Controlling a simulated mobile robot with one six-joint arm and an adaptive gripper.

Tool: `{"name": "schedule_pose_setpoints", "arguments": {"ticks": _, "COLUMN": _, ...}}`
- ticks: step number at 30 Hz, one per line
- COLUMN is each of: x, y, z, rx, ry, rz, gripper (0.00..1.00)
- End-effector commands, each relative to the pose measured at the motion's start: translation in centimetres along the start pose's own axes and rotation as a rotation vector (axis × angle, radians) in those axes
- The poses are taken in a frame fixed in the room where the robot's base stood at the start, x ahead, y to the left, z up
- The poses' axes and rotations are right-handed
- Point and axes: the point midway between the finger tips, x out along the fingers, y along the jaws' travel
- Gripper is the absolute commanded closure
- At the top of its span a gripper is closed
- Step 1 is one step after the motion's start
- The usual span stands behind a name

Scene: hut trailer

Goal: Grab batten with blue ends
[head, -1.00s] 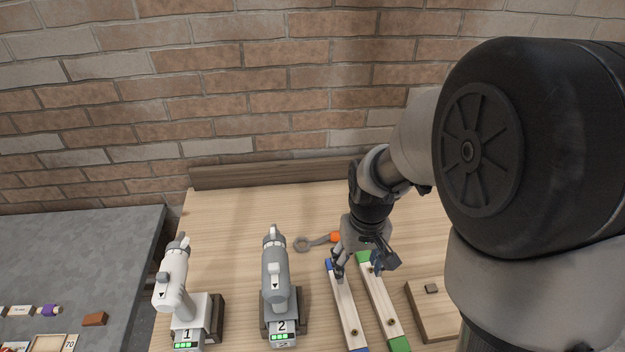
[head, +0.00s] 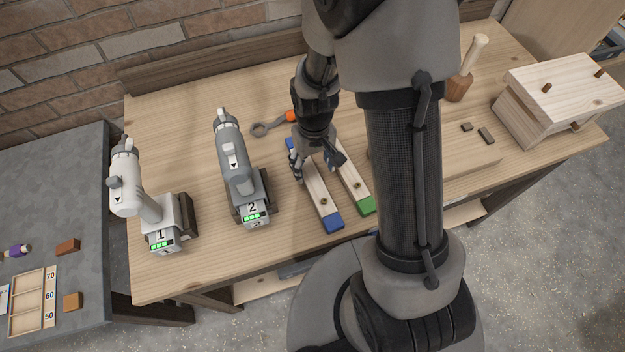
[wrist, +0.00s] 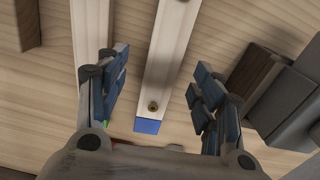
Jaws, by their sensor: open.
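The batten with blue ends (head: 319,197) lies flat on the wooden workbench, its near blue end clear in the head view. My gripper (head: 317,167) is open above its far part and hides some of it. In the wrist view, this batten (wrist: 165,60) runs between the spread fingers of my gripper (wrist: 160,88), with one blue end and a screw showing. The fingers stand apart from it on both sides. The batten with green ends (head: 354,186) lies beside it on the right; in the wrist view it passes by the left finger.
Grey drill 2 (head: 233,160) stands close left of the battens, white drill 1 (head: 130,190) farther left. A wrench with an orange end (head: 267,127) lies behind. A mallet (head: 462,80) and a pegged wooden block (head: 560,95) are at right.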

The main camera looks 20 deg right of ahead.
Motion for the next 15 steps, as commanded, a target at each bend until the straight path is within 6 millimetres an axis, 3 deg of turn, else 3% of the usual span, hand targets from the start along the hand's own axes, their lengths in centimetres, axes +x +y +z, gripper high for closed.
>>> {"name": "schedule_pose_setpoints", "arguments": {"ticks": 7, "x": 3.9, "y": -0.6, "z": 0.7, "rx": -0.001, "ry": -0.003, "rz": 0.000, "gripper": 0.39}}
{"name": "schedule_pose_setpoints", "arguments": {"ticks": 15, "x": 4.3, "y": -0.5, "z": 0.6, "rx": 0.000, "ry": -0.001, "rz": 0.000, "gripper": 0.39}}
